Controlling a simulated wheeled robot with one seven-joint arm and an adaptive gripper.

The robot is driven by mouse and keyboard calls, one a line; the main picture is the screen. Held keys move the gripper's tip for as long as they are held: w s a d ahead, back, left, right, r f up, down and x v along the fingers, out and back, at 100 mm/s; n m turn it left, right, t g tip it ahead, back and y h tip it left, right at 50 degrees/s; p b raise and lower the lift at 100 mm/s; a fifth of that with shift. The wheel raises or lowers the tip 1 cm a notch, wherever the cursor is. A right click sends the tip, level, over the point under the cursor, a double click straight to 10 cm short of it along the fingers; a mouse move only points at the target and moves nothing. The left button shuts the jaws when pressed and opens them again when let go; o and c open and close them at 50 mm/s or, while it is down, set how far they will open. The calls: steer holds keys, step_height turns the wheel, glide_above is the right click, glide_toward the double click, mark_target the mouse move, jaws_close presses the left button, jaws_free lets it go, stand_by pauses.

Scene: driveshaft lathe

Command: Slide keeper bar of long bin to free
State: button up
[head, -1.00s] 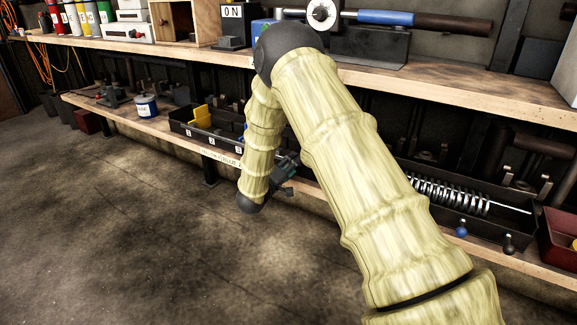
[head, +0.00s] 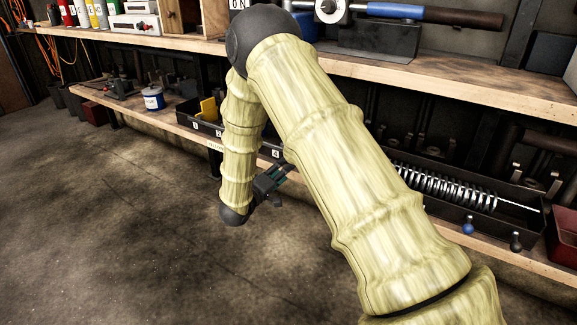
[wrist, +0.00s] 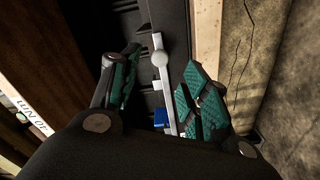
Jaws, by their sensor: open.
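My gripper (head: 276,178) is at the front of the lower shelf, partly behind my arm. In the wrist view my gripper (wrist: 163,62) is open, with its teal pads apart. A light grey bar with a round boss (wrist: 158,68), which looks like the keeper bar, shows between the fingers along a dark bin (wrist: 176,20); I cannot tell whether the fingers touch it. A blue piece (wrist: 161,117) is beside the bar. In the head view a long black numbered bin (head: 207,128) with a yellow piece (head: 209,110) is partly hidden by my arm.
Another black bin with a coil spring (head: 450,188) is at right, with a blue knob (head: 468,228) and a black knob (head: 516,241) in front. A dark red bin (head: 563,237) is at the far right. The upper shelf (head: 440,88) overhangs. The floor in front is clear.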

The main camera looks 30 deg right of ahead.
steer(key=shift+v, duration=1.5)
steer(key=s+a+f+n+y, duration=0.1)
steer(key=s+a+f+y, duration=0.15)
steer(key=s+f, duration=0.4)
steer(key=s+a+f+y, duration=0.2)
steer(key=s+f+y, duration=0.2)
steer(key=f, duration=0.6)
steer(key=s+a+f+n+y, duration=0.15)
steer(key=s+f+y, duration=0.3)
steer(key=f, duration=0.45)
steer(key=s+a+f+m+g+y, duration=0.1)
steer(key=s+a+f+g+y, duration=0.15)
steer(key=s, duration=0.75)
steer(key=s+a+f+m+g+y, duration=0.1)
steer(key=s+a+f+g, duration=0.2)
steer(key=s, duration=0.6)
steer(key=s+a+f+m+g+y, duration=0.15)
steer(key=s+f, duration=0.25)
steer(key=s, duration=0.6)
steer(key=s+a+r+g, duration=0.1)
steer(key=s, duration=0.3)
step_height(320, 180, up, 34)
steer(key=p, duration=3.4)
steer(key=shift+a+n, duration=0.15)
steer(key=shift+n, duration=0.15)
